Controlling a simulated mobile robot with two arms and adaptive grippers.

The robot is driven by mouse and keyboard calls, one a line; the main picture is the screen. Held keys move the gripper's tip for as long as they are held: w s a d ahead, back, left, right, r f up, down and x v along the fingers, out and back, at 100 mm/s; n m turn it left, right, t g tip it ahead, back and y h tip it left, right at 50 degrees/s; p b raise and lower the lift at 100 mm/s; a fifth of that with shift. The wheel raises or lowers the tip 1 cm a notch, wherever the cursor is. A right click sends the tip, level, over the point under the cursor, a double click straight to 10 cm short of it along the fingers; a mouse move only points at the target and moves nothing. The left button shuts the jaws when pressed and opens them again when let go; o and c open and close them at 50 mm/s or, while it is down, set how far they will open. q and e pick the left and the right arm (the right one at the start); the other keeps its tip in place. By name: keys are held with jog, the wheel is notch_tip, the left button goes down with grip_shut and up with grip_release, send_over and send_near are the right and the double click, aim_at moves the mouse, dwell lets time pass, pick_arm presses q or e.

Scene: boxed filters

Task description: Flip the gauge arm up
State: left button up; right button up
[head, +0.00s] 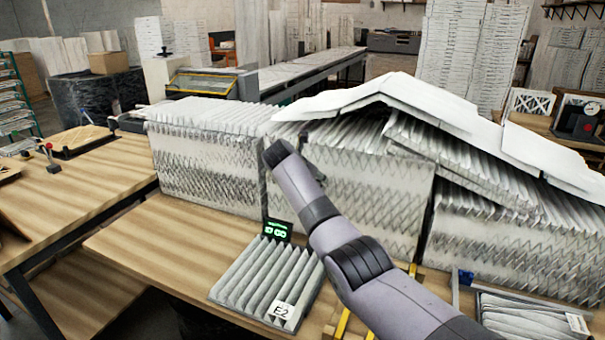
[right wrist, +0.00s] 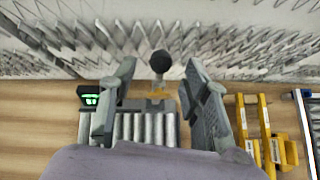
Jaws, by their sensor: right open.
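My right gripper (right wrist: 159,80) is open, with one finger on each side of the knob and gaps between. A small gauge display with green characters (head: 277,231) stands behind a pleated filter labelled E2 (head: 258,272); the display also shows in the wrist view (right wrist: 90,96). In the head view my right arm hides the gauge arm and most of the gripper. My left gripper is out of view.
Rows of white pleated filters (head: 205,170) wall off the back of the wooden bench (head: 150,250). Loose white sheets (head: 400,95) lie over them. Yellow brackets (right wrist: 265,125) and a metal-framed tray (head: 520,318) are on the right. Bench space left of the display is clear.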

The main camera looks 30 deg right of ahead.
jog(key=v, duration=0.8)
jog(key=shift+f, duration=0.15)
jog(key=shift+c, duration=0.4)
